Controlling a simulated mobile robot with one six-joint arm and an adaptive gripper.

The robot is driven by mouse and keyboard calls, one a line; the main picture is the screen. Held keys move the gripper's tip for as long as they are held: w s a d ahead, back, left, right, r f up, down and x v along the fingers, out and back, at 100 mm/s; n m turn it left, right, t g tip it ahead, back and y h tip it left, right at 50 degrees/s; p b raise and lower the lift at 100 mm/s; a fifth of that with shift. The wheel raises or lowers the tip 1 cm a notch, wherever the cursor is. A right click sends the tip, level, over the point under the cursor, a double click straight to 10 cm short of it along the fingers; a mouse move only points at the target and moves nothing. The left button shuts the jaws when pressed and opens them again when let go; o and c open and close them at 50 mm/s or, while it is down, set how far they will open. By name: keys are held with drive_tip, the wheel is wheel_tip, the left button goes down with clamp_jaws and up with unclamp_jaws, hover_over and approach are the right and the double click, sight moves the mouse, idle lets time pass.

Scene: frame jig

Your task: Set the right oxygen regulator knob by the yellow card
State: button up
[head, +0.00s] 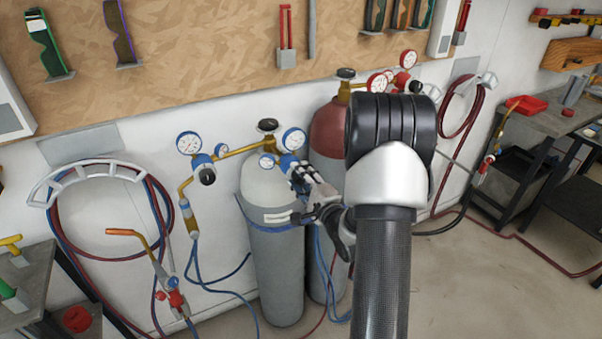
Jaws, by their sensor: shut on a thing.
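I cannot make out a yellow card.
A second blue regulator with a black knob (207,177) hangs at left. A maroon-topped cylinder (329,133) with red gauges stands close behind my arm. Hoses (105,195) and a torch (170,296) are at left. A bench (548,121) stands right; the right floor is partly clear.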

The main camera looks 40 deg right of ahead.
drive_tip(key=m+p, duration=0.2)
drive_tip(key=m, duration=0.3)
drive_tip(key=shift+m, duration=0.3)
drive_tip(key=shift+m+p, duration=1.2)
drive_tip(key=shift+m, duration=1.1)
drive_tip(key=shift+f, duration=0.1)
drive_tip(key=o, duration=1.1)
drive_tip(key=v, duration=1.2)
drive_tip(key=shift+a, duration=0.1)
